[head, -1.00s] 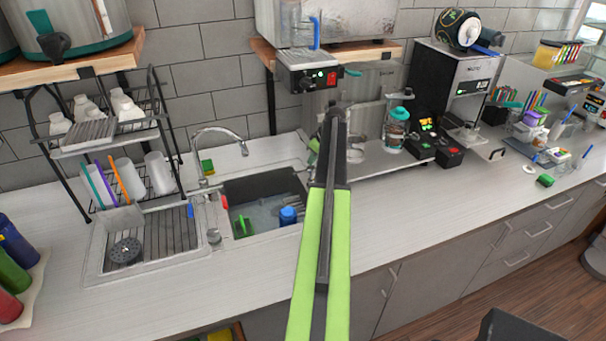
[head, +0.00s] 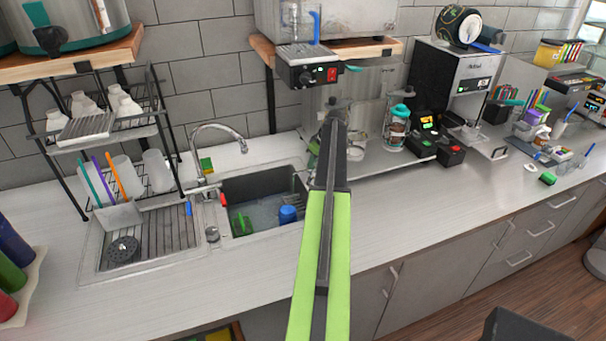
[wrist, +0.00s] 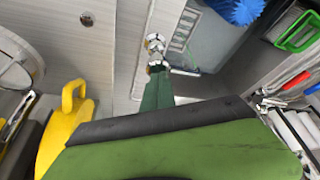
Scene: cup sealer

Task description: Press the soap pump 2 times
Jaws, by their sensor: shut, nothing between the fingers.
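In the wrist view my gripper (wrist: 157,70) is shut and empty. Its dark green end narrows toward the top of the picture, over the pale counter beside the sink. A small silver and white piece (wrist: 154,42), perhaps the soap pump, shows just beyond the fingertips. I cannot tell whether they touch it or how high they are above it. In the head view my own green and black arm hides the gripper and the spot beneath it, and no soap pump can be made out for sure there.
The sink (head: 262,190) holds a blue item (head: 288,214) and a green item (head: 239,224). A dish rack (head: 110,150) stands at the left. A yellow object with a handle (wrist: 66,125) is close by in the wrist view.

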